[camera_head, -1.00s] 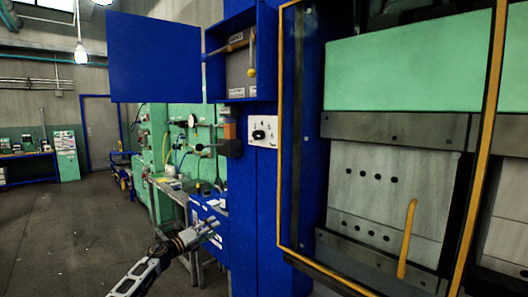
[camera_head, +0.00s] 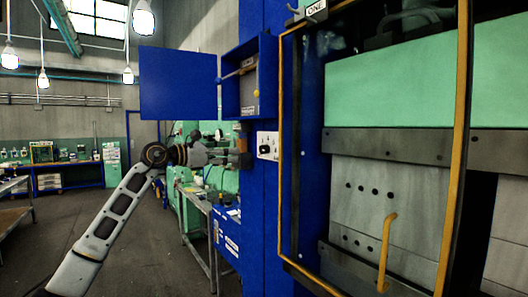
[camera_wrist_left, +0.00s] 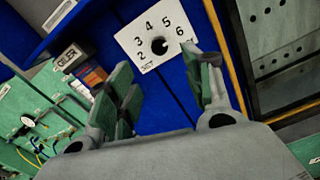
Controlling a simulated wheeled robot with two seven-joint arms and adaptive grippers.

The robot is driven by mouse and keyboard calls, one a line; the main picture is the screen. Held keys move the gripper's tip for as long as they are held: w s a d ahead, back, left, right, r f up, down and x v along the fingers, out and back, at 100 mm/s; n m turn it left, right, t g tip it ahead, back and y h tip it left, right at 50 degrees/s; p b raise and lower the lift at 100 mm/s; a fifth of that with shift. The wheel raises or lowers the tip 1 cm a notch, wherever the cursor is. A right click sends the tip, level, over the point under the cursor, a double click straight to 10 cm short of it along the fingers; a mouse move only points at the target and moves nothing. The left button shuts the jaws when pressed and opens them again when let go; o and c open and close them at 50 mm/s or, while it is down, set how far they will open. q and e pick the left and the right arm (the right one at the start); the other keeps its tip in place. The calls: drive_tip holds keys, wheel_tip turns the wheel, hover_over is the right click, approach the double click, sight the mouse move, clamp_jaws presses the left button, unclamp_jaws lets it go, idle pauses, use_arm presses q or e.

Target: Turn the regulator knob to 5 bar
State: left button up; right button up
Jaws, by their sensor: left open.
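The regulator knob is a small black round knob on a white dial plate (camera_head: 274,153) fixed to the blue press column, right of my left gripper. In the left wrist view the black knob (camera_wrist_left: 159,46) sits on its tilted white plate (camera_wrist_left: 144,29), marked 3, 4, 5, 6 and SET. I cannot tell clearly which number the knob points to. My left gripper (camera_head: 225,153) is raised to about the knob's height. In the left wrist view its green-padded fingers (camera_wrist_left: 162,72) are spread and empty, with the knob seen between and beyond them. My right gripper is out of view.
An open blue cabinet (camera_head: 240,107) with its door (camera_head: 177,83) swung left is above the gripper. A box labelled OILER (camera_wrist_left: 70,57) is left of the dial. The yellow-framed press guard (camera_head: 281,190) stands right of the knob. A workbench (camera_head: 195,203) is below.

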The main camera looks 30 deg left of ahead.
use_arm(q)
drive_tip(key=shift+a+f, duration=0.1)
drive_tip(key=shift+a, duration=0.1)
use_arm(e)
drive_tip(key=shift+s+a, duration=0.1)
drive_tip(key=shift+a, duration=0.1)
use_arm(q)
drive_tip(key=p, duration=0.3)
approach(261, 150)
drive_tip(key=w, duration=0.2)
drive_tip(key=x, duration=0.2)
drive_tip(key=p+x, duration=0.1)
drive_tip(key=x, duration=0.1)
drive_tip(key=shift+s+d, duration=0.1)
drive_tip(key=shift+d, duration=0.3)
drive_tip(key=shift+p+x, duration=0.5)
drive_tip(key=shift+x, duration=0.6)
drive_tip(key=shift+w+d, duration=0.2)
drive_tip(key=shift+w, duration=0.35)
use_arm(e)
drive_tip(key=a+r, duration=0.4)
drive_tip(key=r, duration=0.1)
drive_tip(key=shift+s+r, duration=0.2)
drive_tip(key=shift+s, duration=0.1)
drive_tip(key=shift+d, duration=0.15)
